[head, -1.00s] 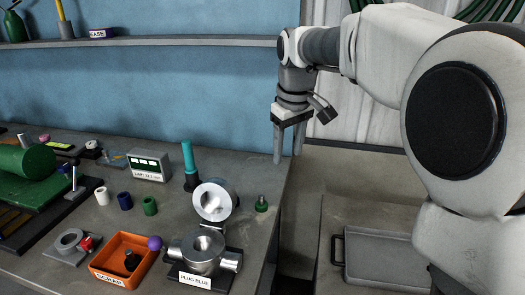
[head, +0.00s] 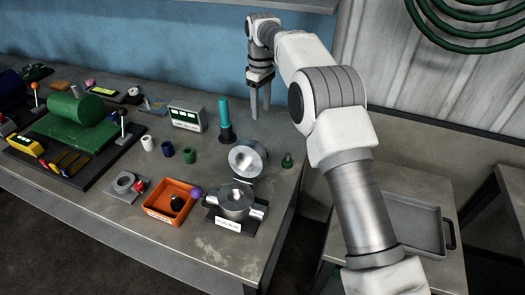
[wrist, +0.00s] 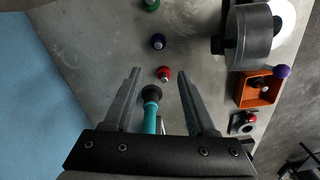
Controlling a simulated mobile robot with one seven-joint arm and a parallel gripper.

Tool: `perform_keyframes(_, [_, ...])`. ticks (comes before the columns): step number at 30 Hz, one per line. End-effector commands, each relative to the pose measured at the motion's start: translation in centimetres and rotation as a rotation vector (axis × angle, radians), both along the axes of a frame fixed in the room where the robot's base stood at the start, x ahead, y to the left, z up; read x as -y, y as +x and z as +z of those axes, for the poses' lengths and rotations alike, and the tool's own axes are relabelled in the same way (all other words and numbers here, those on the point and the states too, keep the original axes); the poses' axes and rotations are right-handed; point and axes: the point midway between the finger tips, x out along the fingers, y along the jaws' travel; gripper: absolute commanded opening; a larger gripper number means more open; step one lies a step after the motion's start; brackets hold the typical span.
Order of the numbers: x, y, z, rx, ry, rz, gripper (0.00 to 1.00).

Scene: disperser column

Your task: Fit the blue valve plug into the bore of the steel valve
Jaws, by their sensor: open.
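The blue valve plug (wrist: 158,41), a round blue knob with a pale metal tip, stands on the bench ahead of my fingertips in the wrist view. In the head view I cannot make it out; the upright steel disc seems to hide it. The steel valve (head: 237,203) sits near the bench's front edge, its hollow facing up, behind a label reading PLUG BLUE.
A red plug (wrist: 164,73) and a green plug (wrist: 152,5) line up with the blue one. A teal post (head: 224,112) stands close to my gripper. The upright steel disc (head: 246,158) stands behind the valve. An orange scrap bin (head: 170,203) is left of it.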

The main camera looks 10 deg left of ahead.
Motion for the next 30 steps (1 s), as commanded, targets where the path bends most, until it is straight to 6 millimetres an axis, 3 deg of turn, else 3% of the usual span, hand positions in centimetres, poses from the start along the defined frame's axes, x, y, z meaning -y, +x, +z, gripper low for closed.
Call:
perform_keyframes(15, [0.1, 0.0, -10.2, -0.004, -0.002, 0.0, 0.57])
perform_keyframes(23, [0.1, 0.1, -12.2, -0.002, -0.001, 0.0, 0.57])
perform_keyframes(30, [0.2, 0.3, -15.5, -0.003, -0.003, 0.0, 0.57])
